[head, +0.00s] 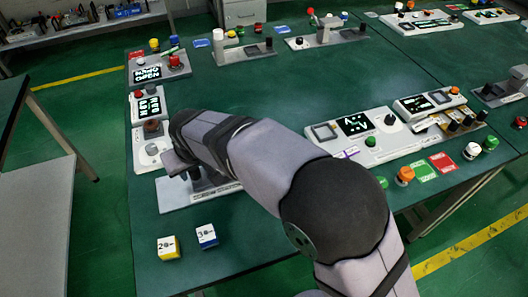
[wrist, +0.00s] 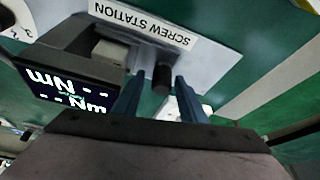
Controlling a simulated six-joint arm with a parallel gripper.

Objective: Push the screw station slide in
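The screw station (wrist: 212,50) is a light grey plate with a "SCREW STATION" label, seen upside down in the wrist view. A dark display (wrist: 70,85) showing "Nm" stands at its left, beside a small grey block (wrist: 110,52). A short black knob (wrist: 162,78) shows between the blue fingers of my gripper (wrist: 158,100). The fingers are apart, one on each side of the knob; I cannot tell whether they touch it. In the head view the station's base (head: 178,197) shows at the table's left side, mostly hidden by my arm. The slide itself is not clearly distinguishable.
The green table (head: 260,100) carries several other panels along its edges. A yellow cube (head: 168,247) and a blue cube (head: 206,236) lie in front of the station. A panel with a round knob (head: 152,153) stands close behind it. The table's middle is clear.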

